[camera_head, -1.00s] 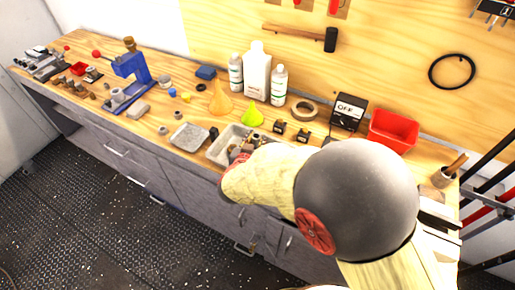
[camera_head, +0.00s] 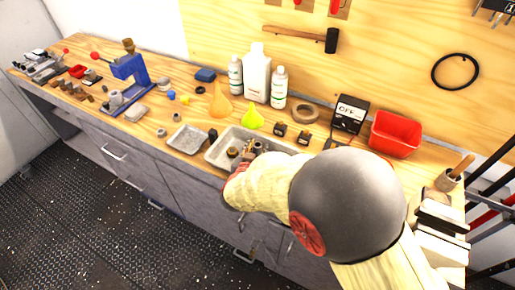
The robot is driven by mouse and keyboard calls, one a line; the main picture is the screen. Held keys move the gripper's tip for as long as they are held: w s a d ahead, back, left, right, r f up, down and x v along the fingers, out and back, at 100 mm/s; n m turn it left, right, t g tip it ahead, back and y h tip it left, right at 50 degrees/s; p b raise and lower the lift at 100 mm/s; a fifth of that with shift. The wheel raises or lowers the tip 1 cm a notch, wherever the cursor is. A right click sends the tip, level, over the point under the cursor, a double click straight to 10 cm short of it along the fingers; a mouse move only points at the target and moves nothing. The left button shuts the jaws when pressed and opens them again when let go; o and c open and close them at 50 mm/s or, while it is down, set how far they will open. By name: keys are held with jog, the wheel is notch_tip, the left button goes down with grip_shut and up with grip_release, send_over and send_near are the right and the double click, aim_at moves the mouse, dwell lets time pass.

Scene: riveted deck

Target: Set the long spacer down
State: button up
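My gripper (camera_head: 247,158) is over the larger grey tray (camera_head: 218,148) on the wooden workbench. My own arm covers most of it, so its fingers are small and partly hidden. A small brownish round part (camera_head: 232,152) shows at the gripper's left, inside the tray's outline. I cannot tell whether it is in the fingers or lies in the tray. No long spacer can be made out for certain. Whether the fingers are open or shut does not show.
A smaller grey tray (camera_head: 187,138) and a black block (camera_head: 213,135) lie left of the gripper. A red bin (camera_head: 394,134) is at the right.

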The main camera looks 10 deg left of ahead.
jog(key=shift+r, duration=0.2)
jog(key=p+v, duration=0.4)
jog(key=v, duration=0.8)
jog(key=shift+f, duration=0.1)
